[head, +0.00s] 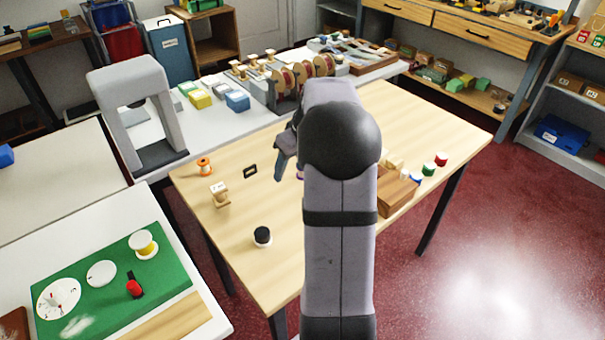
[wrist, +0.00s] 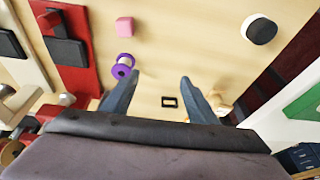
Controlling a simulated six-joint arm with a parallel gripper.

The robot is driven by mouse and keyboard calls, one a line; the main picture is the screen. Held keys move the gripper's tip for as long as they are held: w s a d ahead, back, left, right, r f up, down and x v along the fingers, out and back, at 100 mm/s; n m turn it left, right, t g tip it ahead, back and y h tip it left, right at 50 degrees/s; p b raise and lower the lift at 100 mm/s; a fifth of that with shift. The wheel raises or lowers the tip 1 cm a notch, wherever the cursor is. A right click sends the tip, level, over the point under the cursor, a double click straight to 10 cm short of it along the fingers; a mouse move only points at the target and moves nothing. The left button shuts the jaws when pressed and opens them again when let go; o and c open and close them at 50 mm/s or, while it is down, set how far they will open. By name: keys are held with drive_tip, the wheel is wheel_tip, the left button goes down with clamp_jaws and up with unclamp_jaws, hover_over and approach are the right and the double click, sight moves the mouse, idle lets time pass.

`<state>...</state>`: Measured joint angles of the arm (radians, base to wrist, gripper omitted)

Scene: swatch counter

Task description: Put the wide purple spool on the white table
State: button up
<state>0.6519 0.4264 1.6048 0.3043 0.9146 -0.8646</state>
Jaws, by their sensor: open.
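On the wooden table are an orange spool (head: 204,166), a pale wooden spool (head: 220,194), a black spool (head: 262,237) and a pink block (wrist: 124,26). A grey arch (head: 127,100) stands behind.

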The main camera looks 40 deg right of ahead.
drive_tip(key=d+t, duration=0.1)
drive_tip(key=d, duration=0.6)
drive_tip(key=shift+w+p+x, duration=0.15)
drive_tip(key=shift+p+x, duration=0.15)
drive_tip(key=shift+x, duration=1.45)
drive_tip(key=shift+w+p+x, duration=0.15)
drive_tip(key=shift+p+x, duration=0.15)
drive_tip(key=shift+x, duration=1.45)
drive_tip(key=shift+r, duration=0.1)
drive_tip(key=shift+c, duration=0.4)
drive_tip(key=c, duration=1.2)
drive_tip(key=shift+o, duration=0.2)
drive_tip(key=shift+r, duration=0.1)
